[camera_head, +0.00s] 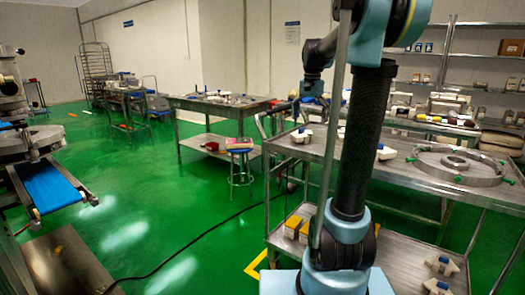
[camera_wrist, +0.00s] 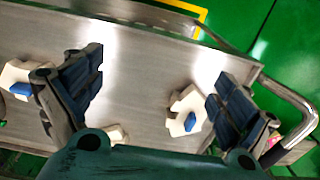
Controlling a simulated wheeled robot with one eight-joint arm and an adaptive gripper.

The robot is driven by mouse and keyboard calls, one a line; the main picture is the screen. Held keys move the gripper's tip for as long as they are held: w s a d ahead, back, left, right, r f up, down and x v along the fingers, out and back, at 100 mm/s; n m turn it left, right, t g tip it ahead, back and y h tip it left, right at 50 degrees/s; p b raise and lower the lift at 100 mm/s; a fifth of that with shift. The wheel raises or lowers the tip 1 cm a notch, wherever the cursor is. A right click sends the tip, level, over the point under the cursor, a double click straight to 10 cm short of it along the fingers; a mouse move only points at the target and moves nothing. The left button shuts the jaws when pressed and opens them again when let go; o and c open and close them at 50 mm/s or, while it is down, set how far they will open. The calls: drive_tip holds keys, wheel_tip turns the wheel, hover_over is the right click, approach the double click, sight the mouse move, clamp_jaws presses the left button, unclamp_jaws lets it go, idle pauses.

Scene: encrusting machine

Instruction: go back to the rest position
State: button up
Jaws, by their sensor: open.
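My gripper (camera_wrist: 160,70) is open and empty in the wrist view, its two dark blue-grey padded fingers spread wide. Another white part (camera_wrist: 17,76) with a blue knob lies by the left finger. In the head view my arm rises in front of the cart and bends left at the top; the fingers are not clear there.
The cart (camera_head: 395,170) bears white parts and a metal ring (camera_head: 458,165) with green fittings; its lower shelf holds more parts. A stool (camera_head: 240,150) and a workbench (camera_head: 215,105) stand behind. A blue conveyor (camera_head: 50,185) is at left. Green floor between is clear except a black cable.

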drive_tip(key=s+f+n+t, duration=0.1)
drive_tip(key=s+f+n, duration=0.2)
drive_tip(key=s+f, duration=0.9)
drive_tip(key=s+f+n+t, duration=0.1)
drive_tip(key=s+f+n, duration=0.3)
drive_tip(key=s+f, duration=0.8)
drive_tip(key=s, duration=0.7)
drive_tip(key=shift+s, duration=0.35)
drive_tip(key=shift+d+f, duration=0.1)
